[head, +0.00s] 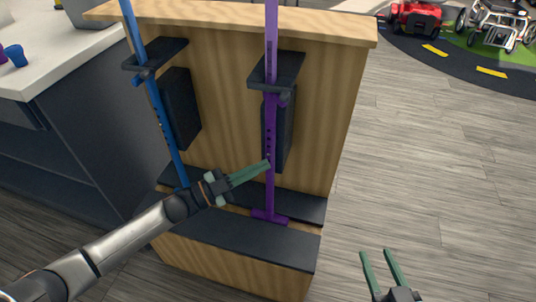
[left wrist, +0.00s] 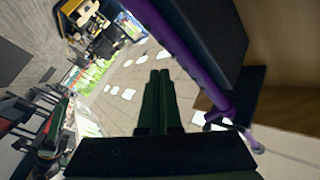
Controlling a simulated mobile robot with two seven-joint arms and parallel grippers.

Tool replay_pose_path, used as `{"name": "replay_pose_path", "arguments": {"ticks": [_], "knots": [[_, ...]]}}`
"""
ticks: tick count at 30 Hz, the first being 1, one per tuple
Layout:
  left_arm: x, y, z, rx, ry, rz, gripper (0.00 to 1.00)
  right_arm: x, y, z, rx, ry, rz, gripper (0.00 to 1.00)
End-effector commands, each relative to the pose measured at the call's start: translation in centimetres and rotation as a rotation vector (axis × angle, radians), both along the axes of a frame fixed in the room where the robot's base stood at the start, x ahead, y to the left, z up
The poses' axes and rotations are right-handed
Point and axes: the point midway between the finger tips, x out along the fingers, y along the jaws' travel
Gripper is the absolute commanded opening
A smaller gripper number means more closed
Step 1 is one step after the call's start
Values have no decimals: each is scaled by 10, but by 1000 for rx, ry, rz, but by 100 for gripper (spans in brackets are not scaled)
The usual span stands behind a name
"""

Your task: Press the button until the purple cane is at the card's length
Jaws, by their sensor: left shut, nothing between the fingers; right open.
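The purple cane (head: 270,130) stands upright in a black holder on the wooden stand, its foot on the black step. In the left wrist view the purple cane (left wrist: 190,50) runs diagonally past the fingers. My left gripper (head: 268,163) is shut and empty, its green fingertips at the cane's lower shaft; I cannot tell whether they touch it. The left fingers also show in the left wrist view (left wrist: 158,85). My right gripper (head: 378,254) is open and empty at the lower right, above the floor. I cannot make out the button or the card.
A blue cane (head: 158,105) stands in the holder to the left. The wooden stand (head: 335,100) has black pads and a black step (head: 245,243). A white counter (head: 60,50) is at left. The right floor is clear.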

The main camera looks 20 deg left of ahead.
Motion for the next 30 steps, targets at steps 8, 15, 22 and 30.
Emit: {"name": "replay_pose_path", "arguments": {"ticks": [8, 15, 22, 30], "knots": [[7, 0, 0, 1, -1, 0, 0, 0, 0, -2, 0, -1, 0, 50], [8, -1, 0, -1, 1, 0, 0, 0, 0, -2, 0, -1, 0, 50], [9, -1, 0, 0, 0, 0, 0, -1, 1, -2, 4, 2, -1, 50], [12, -1, 0, -1, -1, -1, 0, 0, 0, -4, 2, 1, -1, 50]]}}
